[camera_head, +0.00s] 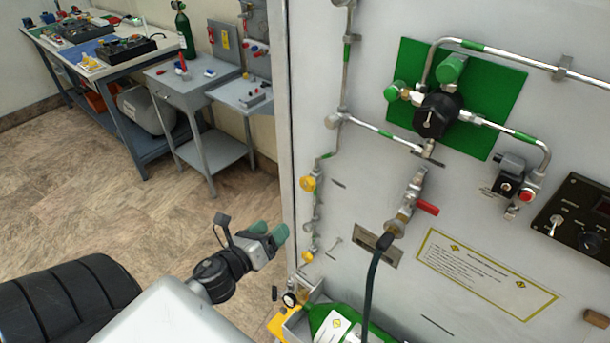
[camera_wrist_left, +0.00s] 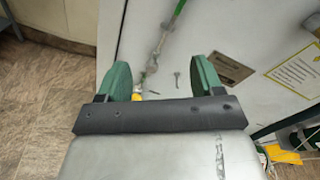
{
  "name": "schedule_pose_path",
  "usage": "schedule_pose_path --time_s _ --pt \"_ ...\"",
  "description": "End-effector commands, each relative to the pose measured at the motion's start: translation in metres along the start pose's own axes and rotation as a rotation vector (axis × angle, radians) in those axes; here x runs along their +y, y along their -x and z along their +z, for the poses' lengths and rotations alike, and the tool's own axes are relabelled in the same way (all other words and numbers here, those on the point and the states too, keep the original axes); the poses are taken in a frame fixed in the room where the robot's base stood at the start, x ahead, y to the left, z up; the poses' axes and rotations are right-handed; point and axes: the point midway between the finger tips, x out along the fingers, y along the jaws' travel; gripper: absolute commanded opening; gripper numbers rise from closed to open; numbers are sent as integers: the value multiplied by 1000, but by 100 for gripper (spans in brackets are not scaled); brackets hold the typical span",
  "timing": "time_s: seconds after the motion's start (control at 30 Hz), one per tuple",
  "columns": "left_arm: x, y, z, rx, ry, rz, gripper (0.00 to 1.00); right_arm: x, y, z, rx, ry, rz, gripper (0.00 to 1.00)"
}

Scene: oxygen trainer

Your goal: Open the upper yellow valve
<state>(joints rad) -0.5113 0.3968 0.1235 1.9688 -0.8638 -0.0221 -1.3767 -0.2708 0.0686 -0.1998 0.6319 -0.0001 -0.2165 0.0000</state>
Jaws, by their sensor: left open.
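The upper yellow valve (camera_head: 307,183) sits on the thin vertical pipe at the left edge of the white panel (camera_head: 360,290) in the head view. A lower yellow valve (camera_head: 308,256) is below it on the same pipe. My left gripper (camera_head: 274,235) has green fingertips and is open and empty, left of the pipe, nearer the height of the lower valve. In the left wrist view, the open fingers (camera_wrist_left: 160,80) frame the pipe, with a yellow part (camera_wrist_left: 137,96) beside the left finger. The upper valve is not clear there. My right gripper is not in view.
A red-handled valve (camera_head: 427,207) with a dark hose is on the panel to the right. A green cylinder (camera_head: 345,325) lies below. A grey side table (camera_head: 182,80) and workbench (camera_head: 95,60) stand behind. Floor left of the panel is clear.

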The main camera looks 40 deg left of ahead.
Motion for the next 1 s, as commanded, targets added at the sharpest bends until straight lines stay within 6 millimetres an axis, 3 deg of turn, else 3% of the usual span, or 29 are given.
schedule_pose_path --time_s 0.03,0.1,0.2,0.47,0.8,1.0 --pt "-16 3 21 -26 -81 -36 67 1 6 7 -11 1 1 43" --pt "-30 4 37 -54 -168 -68 67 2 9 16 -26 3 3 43" --pt "-39 3 49 -75 -228 -88 67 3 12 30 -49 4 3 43" --pt "-44 -31 55 -81 -236 -91 67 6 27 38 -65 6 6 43" --pt "-49 -87 57 -79 -232 -89 67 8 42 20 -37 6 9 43" --pt "-50 -100 56 -78 -233 -89 67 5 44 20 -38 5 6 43"
